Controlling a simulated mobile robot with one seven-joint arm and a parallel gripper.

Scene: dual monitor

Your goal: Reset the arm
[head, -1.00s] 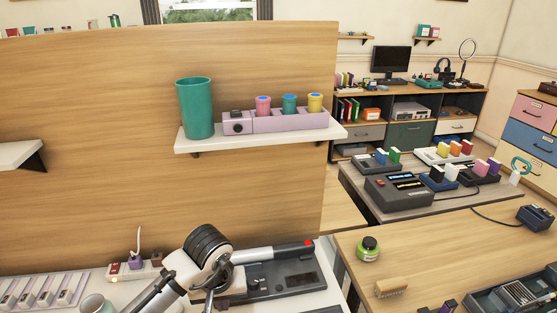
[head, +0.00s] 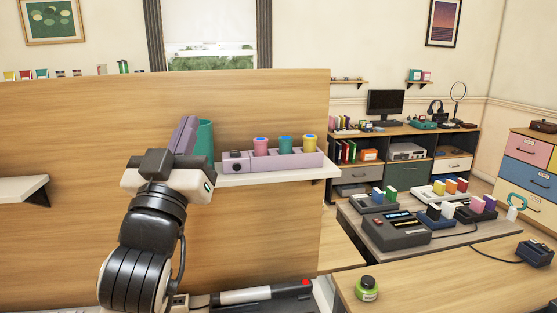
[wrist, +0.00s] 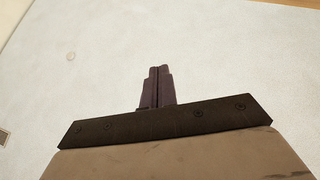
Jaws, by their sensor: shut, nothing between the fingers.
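My gripper (head: 184,135) is raised in front of the wooden partition, its purple fingers pointing up. In the head view it overlaps the left part of the white shelf and hides part of the teal cup (head: 205,143). In the wrist view the fingers (wrist: 157,87) are together with nothing between them, against a pale, blank surface. My black and white arm rises from the bottom of the head view. I cannot tell how far the gripper is from the shelf.
The white shelf (head: 290,174) holds a lilac rack (head: 285,160) with several coloured cups. The wooden partition (head: 70,130) stands behind my arm. At the right are a desk with a green jar (head: 366,288), a grey device (head: 396,231) and a drawer cabinet (head: 530,170).

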